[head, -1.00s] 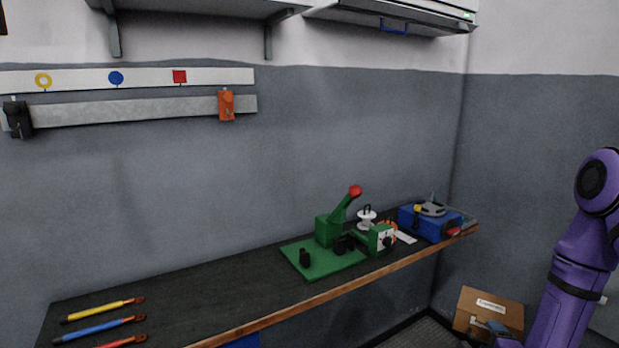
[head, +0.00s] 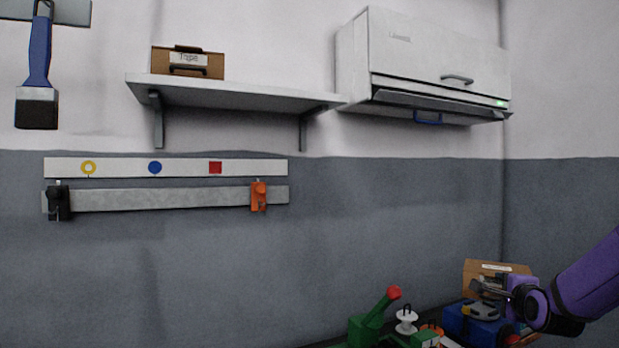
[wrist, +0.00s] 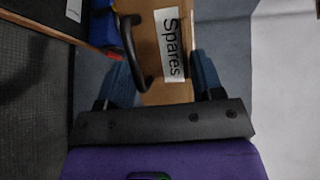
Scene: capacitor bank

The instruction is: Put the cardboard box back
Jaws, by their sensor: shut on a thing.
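A brown cardboard box (head: 480,270) with a white label is held up at bench height at the right of the head view. In the wrist view the box (wrist: 150,20) shows a label reading "Spares" and a dark curved handle. My gripper (head: 490,289) is shut on the box; in the wrist view its blue fingers (wrist: 163,75) stand on either side of it. The box's lower part is hidden in the head view behind my gripper and the things on the bench. Another cardboard box (head: 214,66), labelled "Tape", stands on the wall shelf (head: 230,94).
The shelf is bare to the right of the Tape box. A white wall cabinet (head: 425,60) hangs right of the shelf. Below the held box, a blue case (head: 460,322), white spool (head: 406,322) and green device with a red knob (head: 365,328) stand on the bench.

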